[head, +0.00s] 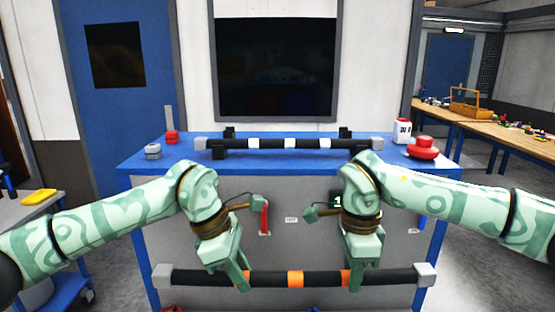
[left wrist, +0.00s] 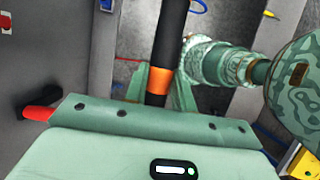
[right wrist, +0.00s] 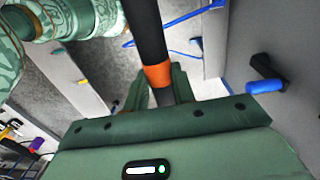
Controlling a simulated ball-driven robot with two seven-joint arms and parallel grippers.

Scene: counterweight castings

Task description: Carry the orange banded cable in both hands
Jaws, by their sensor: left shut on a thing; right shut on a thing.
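The orange banded cable (head: 312,279) is a black bar with orange bands and grey end blocks. It hangs level in front of the workbench, below the bench top. My left gripper (head: 242,280) is shut on it left of the middle band, and my right gripper (head: 352,280) is shut on it right of that band. The cable also shows in the left wrist view (left wrist: 170,38) and the right wrist view (right wrist: 147,38), running between the fingers beside an orange band. The fingers hide parts of it.
A white-banded black bar (head: 265,143) rests in black holders on the blue workbench (head: 140,162). A red knob-like thing (head: 423,149) and a white container (head: 402,131) stand at its right end. A grey cart (head: 25,205) is at left. A wooden table (head: 525,143) is at back right.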

